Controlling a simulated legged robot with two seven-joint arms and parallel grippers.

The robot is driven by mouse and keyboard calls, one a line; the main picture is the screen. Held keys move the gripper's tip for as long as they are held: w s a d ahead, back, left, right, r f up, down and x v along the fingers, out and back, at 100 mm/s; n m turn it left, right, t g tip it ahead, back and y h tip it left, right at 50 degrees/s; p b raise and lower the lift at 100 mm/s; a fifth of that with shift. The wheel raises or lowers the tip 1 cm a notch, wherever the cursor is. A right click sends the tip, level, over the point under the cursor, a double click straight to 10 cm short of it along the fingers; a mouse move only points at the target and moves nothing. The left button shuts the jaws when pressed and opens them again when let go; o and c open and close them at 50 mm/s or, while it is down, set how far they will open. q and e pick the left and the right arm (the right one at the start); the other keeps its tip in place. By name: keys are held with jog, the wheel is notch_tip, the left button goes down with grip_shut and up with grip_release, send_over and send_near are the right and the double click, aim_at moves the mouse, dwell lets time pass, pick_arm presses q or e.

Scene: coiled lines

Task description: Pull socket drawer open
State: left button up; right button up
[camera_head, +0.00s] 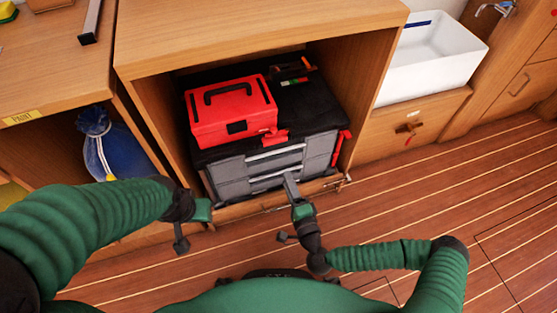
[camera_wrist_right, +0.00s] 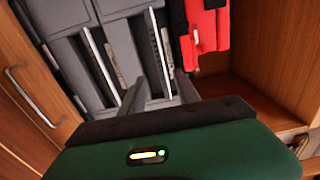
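A grey tool chest (camera_head: 232,178) with stacked drawers sits inside the wooden cabinet, and its drawers look shut. Light metal handle strips (camera_head: 275,154) run across the drawer fronts. In the right wrist view the drawer fronts (camera_wrist_right: 125,45) and a handle strip (camera_wrist_right: 160,45) show close up. My right gripper (camera_head: 291,184) is at the lower drawers. Its two fingers (camera_wrist_right: 162,95) stand apart, with the end of a handle strip near the gap; I cannot tell if they touch it. My left gripper (camera_head: 198,212) is left of the chest, and its fingers are unclear.
A red toolbox (camera_head: 232,112) rests on the chest's black top. The wooden cabinet's side walls (camera_head: 352,95) flank the chest closely. A lower wooden front with a metal handle (camera_wrist_right: 35,97) lies below it. The floor (camera_head: 420,205) at right is clear.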

aim_at(276, 155)
jog(key=b+x, duration=0.1)
jog(key=x, duration=0.2)
jog(key=b+x, duration=0.1)
jog(key=x, duration=0.2)
jog(key=b+x, duration=0.1)
jog(key=x, duration=0.2)
jog(key=shift+w+a+f, duration=0.2)
jog(key=shift+w+f, duration=0.1)
jog(key=shift+w+a+r, duration=0.15)
jog(key=shift+w+r, duration=0.05)
jog(key=shift+w, duration=0.3)
grip_shut()
jog(key=shift+s+f, duration=0.1)
jog(key=shift+f, duration=0.05)
